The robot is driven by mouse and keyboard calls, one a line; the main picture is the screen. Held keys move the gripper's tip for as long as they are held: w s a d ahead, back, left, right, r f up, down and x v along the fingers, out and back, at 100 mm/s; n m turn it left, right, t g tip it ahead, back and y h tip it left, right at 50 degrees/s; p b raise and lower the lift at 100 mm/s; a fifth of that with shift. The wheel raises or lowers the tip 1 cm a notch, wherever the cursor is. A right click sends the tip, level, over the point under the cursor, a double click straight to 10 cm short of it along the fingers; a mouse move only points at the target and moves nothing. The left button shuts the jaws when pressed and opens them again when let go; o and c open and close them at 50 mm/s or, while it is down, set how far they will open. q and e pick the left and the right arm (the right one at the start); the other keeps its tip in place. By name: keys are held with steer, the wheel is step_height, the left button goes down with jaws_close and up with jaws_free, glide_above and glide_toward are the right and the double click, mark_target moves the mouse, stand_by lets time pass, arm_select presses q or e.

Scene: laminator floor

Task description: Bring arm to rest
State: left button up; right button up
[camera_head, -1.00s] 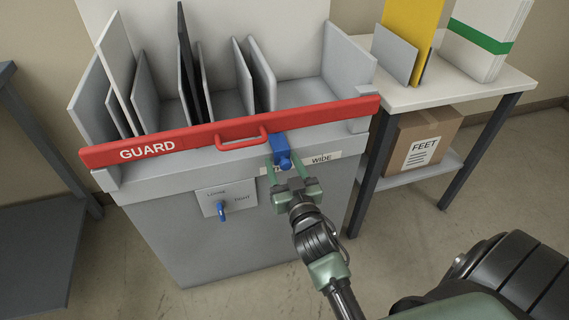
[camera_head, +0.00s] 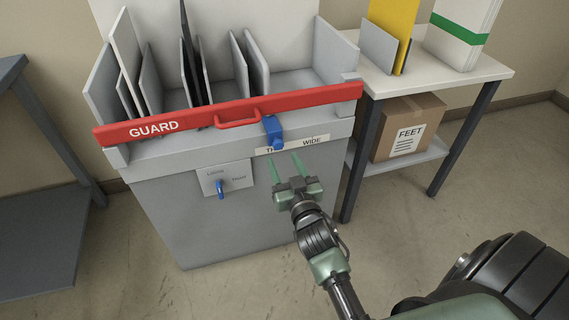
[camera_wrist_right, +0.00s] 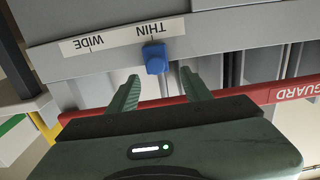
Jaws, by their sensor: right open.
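My right gripper (camera_head: 285,172) is open and empty in the head view, with its two green fingers pointing toward the grey machine (camera_head: 220,230). The fingertips are just below and apart from the blue slider knob (camera_head: 272,132) on the machine's THIN–WIDE label (camera_head: 312,141). In the right wrist view the blue knob (camera_wrist_right: 155,58) shows beyond the open fingers, beside the word THIN. My left gripper is not in view.
A red GUARD bar (camera_head: 180,123) with a handle lies across the machine's front. A blue switch (camera_head: 220,188) is on a small plate below. A white-topped table (camera_head: 430,85) with a FEET box (camera_head: 408,128) stands right. A dark table (camera_head: 35,215) stands left.

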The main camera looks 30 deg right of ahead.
stand_by(0.3)
steer(key=s+a+f+n+g+y, duration=0.15)
steer(key=s+f+g, duration=0.3)
steer(key=f, duration=0.45)
steer(key=s+a+f+g+y, duration=0.1)
steer(key=s+a+f+g, duration=0.15)
steer(key=s+f, duration=0.45)
steer(key=s+a+f+n+g+y+p, duration=0.15)
steer(key=s+f+g+p, duration=0.35)
steer(key=s+f, duration=0.55)
steer(key=s+a+f+n+g+p, duration=0.2)
steer(key=s+f+g+p, duration=0.35)
steer(key=s, duration=0.75)
arm_select(q)
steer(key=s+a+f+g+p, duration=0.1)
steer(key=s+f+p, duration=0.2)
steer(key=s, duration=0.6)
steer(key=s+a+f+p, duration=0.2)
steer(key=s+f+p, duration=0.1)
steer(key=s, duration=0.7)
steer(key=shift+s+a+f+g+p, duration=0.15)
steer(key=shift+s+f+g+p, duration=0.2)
steer(key=shift+p, duration=0.45)
arm_select(e)
steer(key=s+d+f, duration=0.2)
steer(key=s+f, duration=0.2)
steer(key=s, duration=0.7)
steer(key=shift+s+t, duration=0.35)
steer(key=shift+t, duration=0.1)
